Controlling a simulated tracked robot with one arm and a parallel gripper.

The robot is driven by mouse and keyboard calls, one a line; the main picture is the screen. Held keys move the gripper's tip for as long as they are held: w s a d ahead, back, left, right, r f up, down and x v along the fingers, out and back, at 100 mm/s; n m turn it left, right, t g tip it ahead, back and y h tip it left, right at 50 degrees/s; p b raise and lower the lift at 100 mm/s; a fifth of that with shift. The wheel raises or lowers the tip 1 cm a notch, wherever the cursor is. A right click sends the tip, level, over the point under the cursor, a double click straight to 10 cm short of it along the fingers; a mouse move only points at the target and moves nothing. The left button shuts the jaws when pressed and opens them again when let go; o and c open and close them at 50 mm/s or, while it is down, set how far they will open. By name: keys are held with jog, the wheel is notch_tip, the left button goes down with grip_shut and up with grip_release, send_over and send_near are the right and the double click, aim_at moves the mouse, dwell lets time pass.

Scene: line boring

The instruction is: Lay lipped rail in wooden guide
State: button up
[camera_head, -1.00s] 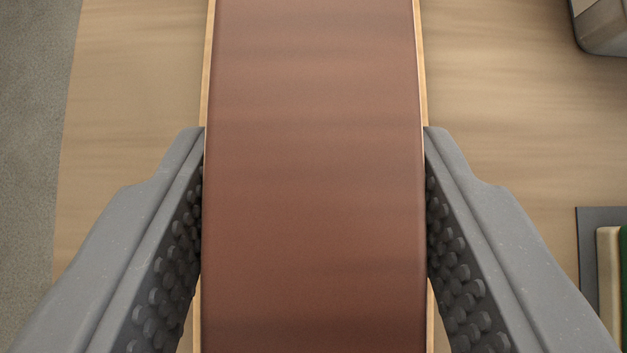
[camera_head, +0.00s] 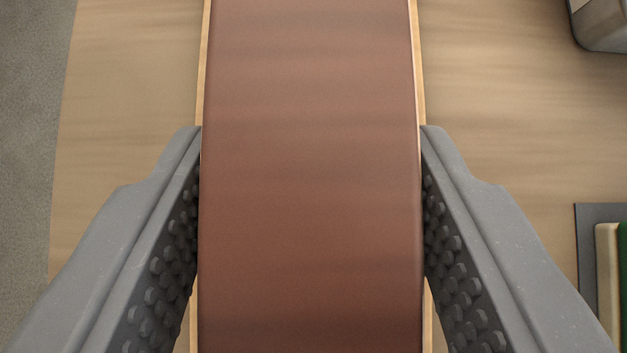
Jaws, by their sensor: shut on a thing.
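A wide reddish-brown rail (camera_head: 308,200) runs from the top to the bottom of the view. My gripper (camera_head: 311,130) is shut on it, with one grey studded finger along each long side. Pale wooden strips, which look like the wooden guide (camera_head: 420,75), show as thin edges along both sides of the rail. The rail covers the middle of the guide. I cannot tell whether the rail rests in the guide or is held just above it. Both ends of the rail are out of view.
The guide lies over a light wooden tabletop (camera_head: 510,130). The table's curved edge is at the left, with grey floor (camera_head: 28,130) beyond. A grey container (camera_head: 603,28) stands at the top right. A dark grey tray (camera_head: 588,250) with cream and green items is at the lower right.

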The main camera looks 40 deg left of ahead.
jog(key=shift+f, duration=0.5)
jog(key=o, duration=1.9)
jog(key=shift+o, duration=0.2)
jog(key=shift+s+r, duration=0.1)
jog(key=shift+r, duration=0.05)
jog(key=shift+p+v, duration=2.4)
jog(key=shift+v, duration=1.95)
jog(key=shift+s, duration=0.15)
